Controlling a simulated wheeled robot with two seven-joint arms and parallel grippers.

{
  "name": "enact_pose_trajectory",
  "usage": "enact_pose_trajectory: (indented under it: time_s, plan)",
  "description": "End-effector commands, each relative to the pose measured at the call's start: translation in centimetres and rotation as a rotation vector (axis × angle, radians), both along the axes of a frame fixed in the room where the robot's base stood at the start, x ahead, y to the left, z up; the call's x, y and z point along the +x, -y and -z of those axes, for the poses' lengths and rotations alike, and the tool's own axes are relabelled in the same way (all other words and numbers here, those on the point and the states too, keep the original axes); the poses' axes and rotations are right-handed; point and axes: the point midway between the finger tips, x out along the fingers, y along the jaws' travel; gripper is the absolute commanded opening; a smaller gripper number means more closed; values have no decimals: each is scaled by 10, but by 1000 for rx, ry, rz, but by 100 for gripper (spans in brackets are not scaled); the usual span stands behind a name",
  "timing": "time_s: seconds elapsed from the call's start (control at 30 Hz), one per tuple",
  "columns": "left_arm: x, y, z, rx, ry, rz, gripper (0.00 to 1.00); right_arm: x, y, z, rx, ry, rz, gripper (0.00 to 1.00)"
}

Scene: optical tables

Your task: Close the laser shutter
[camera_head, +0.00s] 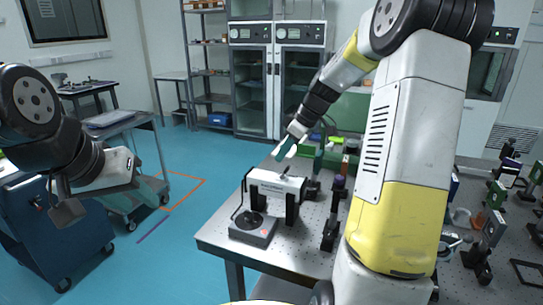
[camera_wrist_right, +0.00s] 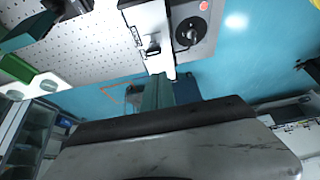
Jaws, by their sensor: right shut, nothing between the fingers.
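The laser (camera_head: 275,184) is a white box on black posts near the table's front left corner. A small dark lever (camera_head: 287,172), which looks like the shutter, stands on its top. The wrist view also shows the laser (camera_wrist_right: 147,20) and a dark lever-like part (camera_wrist_right: 152,46). My right gripper (camera_head: 284,150) is shut and empty, above and behind the laser in the head view, apart from it.
A grey control box (camera_head: 253,230) with a black knob stands in front of the laser, with a cable. Black optical mounts (camera_head: 332,222) stand close to its right. A green-and-white block (camera_head: 306,148) is behind. A blue cart (camera_head: 40,235) stands at left over open floor.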

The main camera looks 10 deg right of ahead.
Motion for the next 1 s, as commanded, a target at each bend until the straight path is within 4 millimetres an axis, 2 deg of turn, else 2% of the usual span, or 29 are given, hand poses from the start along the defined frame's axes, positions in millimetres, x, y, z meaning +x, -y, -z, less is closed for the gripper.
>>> enact_pose_trajectory:
  time_s: [0.33, 0.57, 0.6, 0.7, 1.0]
  plan:
    - [0, 0, 0, 0, 0, 0, 36, 1, -4, -2, -1, 1, -2, 0]
    - [0, 0, 0, 0, 0, 0, 36, 11, -32, -23, 0, 4, -2, 0]
    - [0, 0, 0, 0, 0, 0, 36, 5, -20, -30, -3, 4, 8, 0]
    - [0, 0, 0, 0, 0, 0, 36, -6, -4, -45, -2, 3, 9, 0]
    - [0, 0, 0, 0, 0, 0, 36, -28, 28, -79, 0, 1, 5, 0]
